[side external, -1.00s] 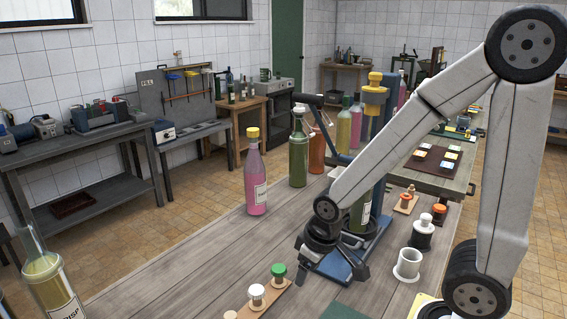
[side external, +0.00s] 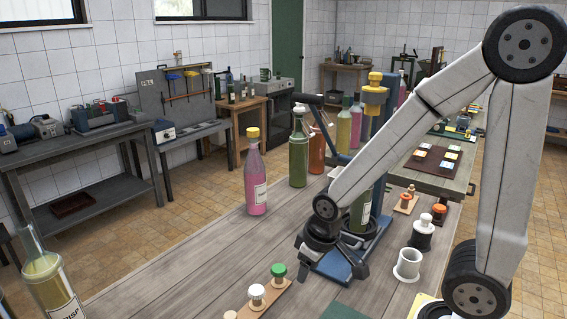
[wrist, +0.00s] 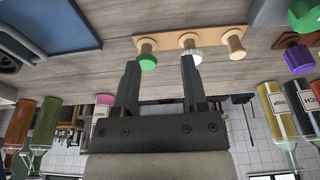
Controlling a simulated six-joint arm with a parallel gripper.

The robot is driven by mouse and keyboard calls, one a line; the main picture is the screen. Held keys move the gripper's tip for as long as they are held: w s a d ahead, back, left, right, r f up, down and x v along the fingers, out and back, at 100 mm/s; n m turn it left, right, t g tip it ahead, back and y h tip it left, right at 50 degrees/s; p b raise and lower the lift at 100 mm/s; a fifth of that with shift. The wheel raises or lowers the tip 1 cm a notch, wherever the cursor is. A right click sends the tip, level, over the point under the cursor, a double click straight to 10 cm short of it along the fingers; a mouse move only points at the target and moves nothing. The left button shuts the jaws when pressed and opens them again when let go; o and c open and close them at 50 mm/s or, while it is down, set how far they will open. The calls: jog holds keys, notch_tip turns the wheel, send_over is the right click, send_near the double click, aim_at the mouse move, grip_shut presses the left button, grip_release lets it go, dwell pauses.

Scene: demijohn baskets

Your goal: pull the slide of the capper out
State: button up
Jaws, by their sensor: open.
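The capper is a blue press with a yellow head (side external: 376,92), a blue column and a blue base (side external: 352,263) on the wooden table. A green bottle (side external: 361,212) stands in it, partly hidden by my arm. My gripper (side external: 318,250) is low beside the front end of the base, overlapping it in the side view; I cannot tell whether it touches. In the wrist view my gripper (wrist: 160,62) has its fingers apart with nothing between them. A blue plate (wrist: 50,25), apparently the capper's base, lies at upper left there, clear of the fingers. I cannot pick out the slide's grip.
A wooden strip (side external: 268,301) with green, white and wooden stoppers lies at the front. A white cup (side external: 408,264) and a black-and-white piece (side external: 422,234) stand to the right. A pink bottle (side external: 255,180) and a green bottle (side external: 299,150) stand behind; the table's middle left is clear.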

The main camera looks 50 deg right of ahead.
jog(key=w+d+f+g+h, duration=0.1)
jog(key=w+d+g+h, duration=0.1)
jog(key=d, duration=1.9)
jog(key=shift+w+g, duration=0.3)
jog(key=shift+w, duration=0.45)
jog(key=shift+f, duration=0.1)
jog(key=shift+d+f, duration=0.2)
jog(key=shift+f, duration=1.05)
jog(key=shift+d+f, duration=0.25)
jog(key=shift+f, duration=1.05)
jog(key=shift+d+f, duration=0.2)
jog(key=shift+f, duration=1.05)
grip_shut()
